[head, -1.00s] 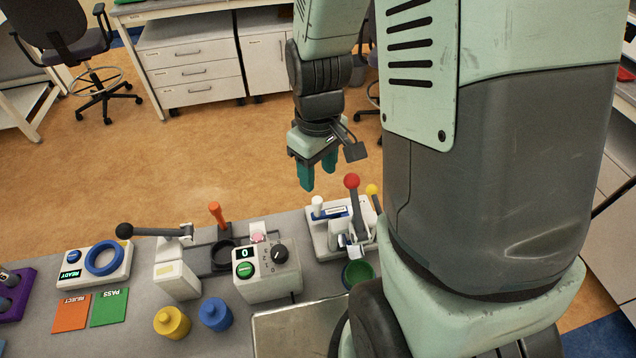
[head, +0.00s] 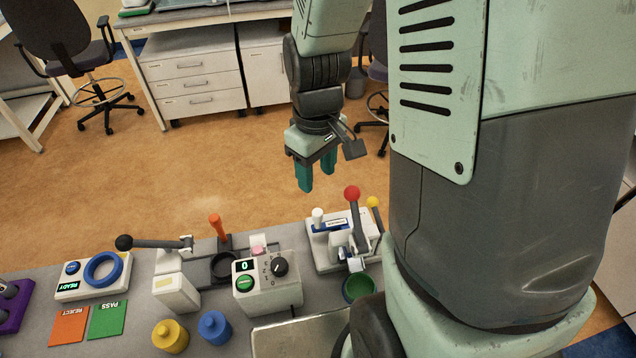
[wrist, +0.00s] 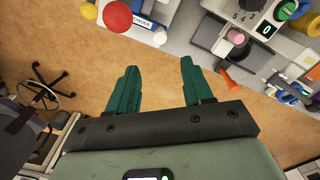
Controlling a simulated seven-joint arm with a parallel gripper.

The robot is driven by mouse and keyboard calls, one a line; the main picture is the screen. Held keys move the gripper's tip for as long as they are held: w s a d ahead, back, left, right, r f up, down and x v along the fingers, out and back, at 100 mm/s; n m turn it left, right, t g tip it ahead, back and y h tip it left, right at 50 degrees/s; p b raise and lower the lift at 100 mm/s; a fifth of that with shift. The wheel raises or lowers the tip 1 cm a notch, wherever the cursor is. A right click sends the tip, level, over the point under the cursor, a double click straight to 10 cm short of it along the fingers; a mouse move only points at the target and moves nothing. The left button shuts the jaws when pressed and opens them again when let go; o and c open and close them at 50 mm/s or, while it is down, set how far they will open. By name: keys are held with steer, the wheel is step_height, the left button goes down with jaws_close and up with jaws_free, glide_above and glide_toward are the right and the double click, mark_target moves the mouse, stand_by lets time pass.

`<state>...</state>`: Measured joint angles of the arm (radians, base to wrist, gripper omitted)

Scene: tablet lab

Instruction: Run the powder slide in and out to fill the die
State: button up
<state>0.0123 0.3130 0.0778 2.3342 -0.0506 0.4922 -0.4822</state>
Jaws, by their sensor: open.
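My gripper (head: 315,176) is open and empty in the air, beyond the bench's far edge and just behind the tablet press (head: 335,262). The press has a white base, a red-ball lever (head: 352,193), a yellow-ball lever (head: 372,202) and a white knob (head: 317,213) beside a blue-edged label. In the wrist view my fingers (wrist: 158,66) point toward the bench, apart from everything. There the white knob (wrist: 159,36) is near the finger gap, beside a label whose visible letters end in "UNDER" or "OWDER". The die itself cannot be made out. A green bowl (head: 359,287) stands at the press front.
A control box (head: 268,283) with a dial and green button stands left of the press. Further left are an orange handle (head: 217,228), a black-ball lever (head: 125,242), and yellow (head: 170,336) and blue (head: 214,328) containers. A metal tray (head: 290,338) lies in front.

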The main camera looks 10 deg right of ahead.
mark_target(317, 211)
step_height(317, 211, down, 11)
steer(key=shift+s+r, duration=0.1)
stand_by(0.4)
jaws_close()
